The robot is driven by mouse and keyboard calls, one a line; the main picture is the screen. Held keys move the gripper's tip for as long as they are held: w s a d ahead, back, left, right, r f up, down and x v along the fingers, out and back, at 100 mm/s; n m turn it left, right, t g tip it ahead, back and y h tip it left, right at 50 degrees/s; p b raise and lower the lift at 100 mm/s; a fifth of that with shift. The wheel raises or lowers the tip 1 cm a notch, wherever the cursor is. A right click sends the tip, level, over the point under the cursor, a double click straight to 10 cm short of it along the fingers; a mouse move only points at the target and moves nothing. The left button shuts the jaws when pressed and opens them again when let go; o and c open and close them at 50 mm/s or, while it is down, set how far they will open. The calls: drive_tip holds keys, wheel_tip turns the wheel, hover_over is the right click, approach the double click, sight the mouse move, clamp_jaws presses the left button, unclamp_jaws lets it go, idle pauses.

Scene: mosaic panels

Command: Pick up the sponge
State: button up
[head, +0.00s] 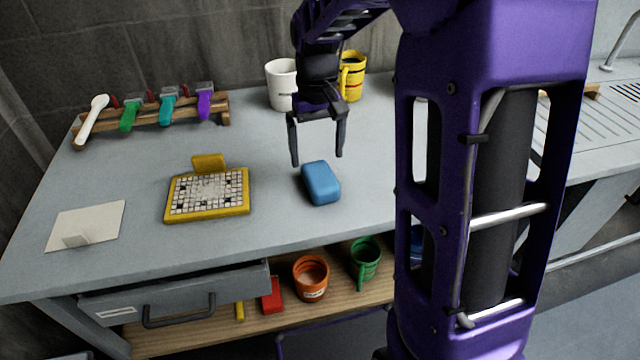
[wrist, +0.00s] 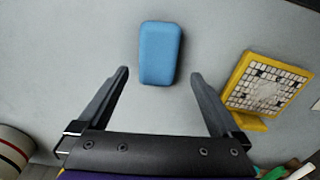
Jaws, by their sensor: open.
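The sponge (head: 321,183) is a blue rounded block lying on the grey tabletop. My gripper (head: 317,160) is open and empty, with its fingers pointing down above the table, just behind the sponge in the head view. In the wrist view the sponge (wrist: 160,53) lies beyond the fingertips, roughly centred between the lines of the two open fingers (wrist: 158,72). The fingers do not appear to touch it.
A yellow-framed mosaic panel (head: 208,194) lies left of the sponge. A white mug (head: 282,85) and a yellow mug (head: 353,76) stand behind my gripper. A wooden rack (head: 152,112) with coloured tools is at back left. The table between the panel and sponge is clear.

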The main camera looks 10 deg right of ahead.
sight(319, 173)
drive_tip(key=f, duration=0.3)
drive_tip(key=f+b, duration=0.1)
drive_tip(key=f, duration=0.2)
drive_tip(key=shift+s+d+f, duration=0.15)
drive_tip(key=shift+d+f, duration=0.05)
drive_tip(key=shift+f, duration=0.05)
drive_tip(key=c, duration=1.2)
drive_tip(key=shift+r, duration=0.1)
drive_tip(key=shift+c, duration=0.2)
wheel_tip(319, 173, up, 10)
drive_tip(key=shift+f+p, duration=0.1)
drive_tip(key=shift+p, duration=0.8)
